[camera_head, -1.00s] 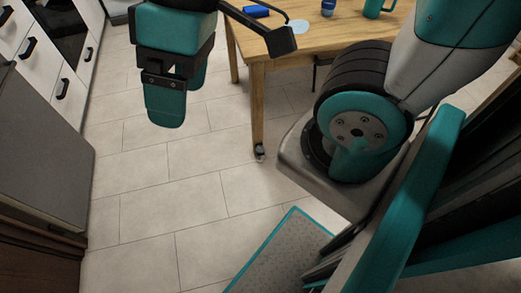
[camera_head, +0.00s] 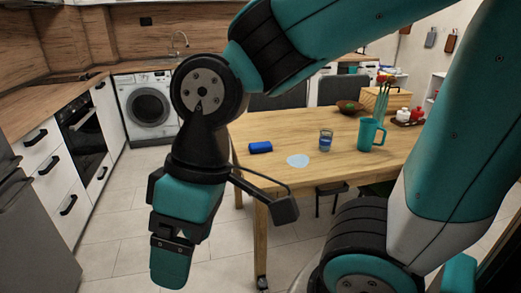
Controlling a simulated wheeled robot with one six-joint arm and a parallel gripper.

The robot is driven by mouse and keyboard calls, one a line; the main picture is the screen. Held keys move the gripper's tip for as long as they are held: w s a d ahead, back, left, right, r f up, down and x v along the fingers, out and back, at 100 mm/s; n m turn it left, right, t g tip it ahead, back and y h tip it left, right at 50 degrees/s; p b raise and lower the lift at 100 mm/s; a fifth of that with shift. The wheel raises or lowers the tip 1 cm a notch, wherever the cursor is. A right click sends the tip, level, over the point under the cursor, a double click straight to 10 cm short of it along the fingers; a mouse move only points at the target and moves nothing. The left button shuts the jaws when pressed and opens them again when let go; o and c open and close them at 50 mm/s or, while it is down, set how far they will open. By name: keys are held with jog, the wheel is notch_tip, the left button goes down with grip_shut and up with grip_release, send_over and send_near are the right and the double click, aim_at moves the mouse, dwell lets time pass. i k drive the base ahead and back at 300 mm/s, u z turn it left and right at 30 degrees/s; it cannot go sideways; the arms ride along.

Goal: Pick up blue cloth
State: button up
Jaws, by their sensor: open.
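A small bright blue bundle (camera_head: 260,147), which looks like the folded blue cloth, lies on the wooden table (camera_head: 300,128) near its left front corner. My gripper (camera_head: 178,262) hangs fingers down, in front of and to the left of the table. It is open, seen nearly side-on, with one finger largely covering the other. I see nothing between the fingers. The gripper is well apart from the bundle.
A flat pale blue patch (camera_head: 298,160) lies right of the bundle. Cabinets and an oven (camera_head: 82,132) line the left. Floor left of the table is clear.

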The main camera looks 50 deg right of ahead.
aim_at(262, 147)
jog(key=z, duration=1)
jog(key=k, duration=0.65)
jog(key=z, duration=0.55)
jog(key=i, duration=0.7)
jog(key=z, duration=0.5)
jog(key=i, duration=0.75)
jog(key=u, duration=0.9)
jog(key=i, duration=0.7)
jog(key=u, duration=0.75)
